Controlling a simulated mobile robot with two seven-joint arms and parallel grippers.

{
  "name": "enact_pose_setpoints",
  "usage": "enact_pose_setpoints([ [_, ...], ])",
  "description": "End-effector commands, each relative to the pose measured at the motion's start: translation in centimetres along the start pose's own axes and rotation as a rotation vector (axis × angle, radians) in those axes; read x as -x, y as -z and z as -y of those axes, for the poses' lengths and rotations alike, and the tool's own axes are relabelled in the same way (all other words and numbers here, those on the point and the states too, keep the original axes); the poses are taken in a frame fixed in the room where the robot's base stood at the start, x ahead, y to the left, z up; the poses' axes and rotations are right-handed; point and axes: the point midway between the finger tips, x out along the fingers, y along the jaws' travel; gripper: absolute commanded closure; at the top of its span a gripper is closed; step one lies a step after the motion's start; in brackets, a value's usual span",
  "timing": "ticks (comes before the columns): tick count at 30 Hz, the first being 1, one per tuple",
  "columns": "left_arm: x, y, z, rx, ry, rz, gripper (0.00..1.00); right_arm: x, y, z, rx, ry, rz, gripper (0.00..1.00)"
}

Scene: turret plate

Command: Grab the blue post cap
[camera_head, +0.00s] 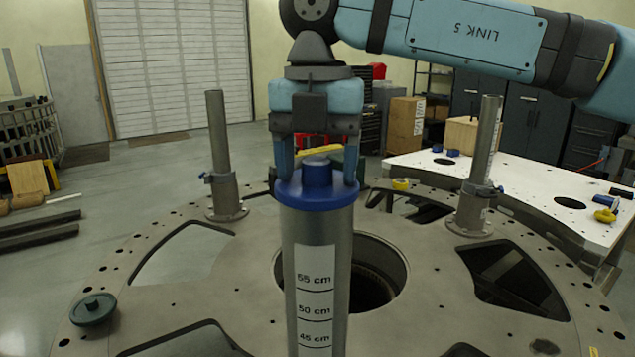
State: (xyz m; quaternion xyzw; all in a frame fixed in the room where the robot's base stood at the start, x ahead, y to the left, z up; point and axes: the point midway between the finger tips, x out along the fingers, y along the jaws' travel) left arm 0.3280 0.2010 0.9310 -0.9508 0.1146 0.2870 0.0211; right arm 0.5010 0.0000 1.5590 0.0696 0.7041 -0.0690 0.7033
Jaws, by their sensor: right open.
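The blue post cap (317,185) sits on top of a grey upright post (297,238) in the centre of the head view. The cap has a wide flat rim and a raised round knob. A white scale with centimetre marks runs down the post. My right gripper (317,170) is above and around the knob, pointing down, with its fingers open to either side. The fingertips are close to the cap's rim; whether they touch it cannot be told. My left gripper is not in view.
The turret plate (185,295) has cut-outs and a central hole (372,290) behind the post. Two thinner posts (222,150) (485,140) rise at left and right. A dark green knob (93,309) lies at left. A white table (540,190) with small blue and yellow parts stands at right.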

Motion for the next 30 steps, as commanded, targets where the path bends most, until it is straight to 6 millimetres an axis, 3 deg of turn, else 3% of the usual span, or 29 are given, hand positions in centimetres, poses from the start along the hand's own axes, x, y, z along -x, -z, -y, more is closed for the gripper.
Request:
enact_pose_setpoints([
  [3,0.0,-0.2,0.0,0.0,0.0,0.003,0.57,0.0,0.0,0.0,0.0,0.0,0.0,0.33],
  [11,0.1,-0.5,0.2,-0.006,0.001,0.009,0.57,0.0,0.0,0.0,0.0,0.0,0.0,0.92],
  [23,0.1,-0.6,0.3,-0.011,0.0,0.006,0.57,0.7,-0.1,0.0,-0.002,-0.001,0.002,0.92],
  [30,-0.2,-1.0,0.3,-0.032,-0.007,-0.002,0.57,4.0,0.0,-0.1,-0.001,-0.003,0.004,0.92],
])
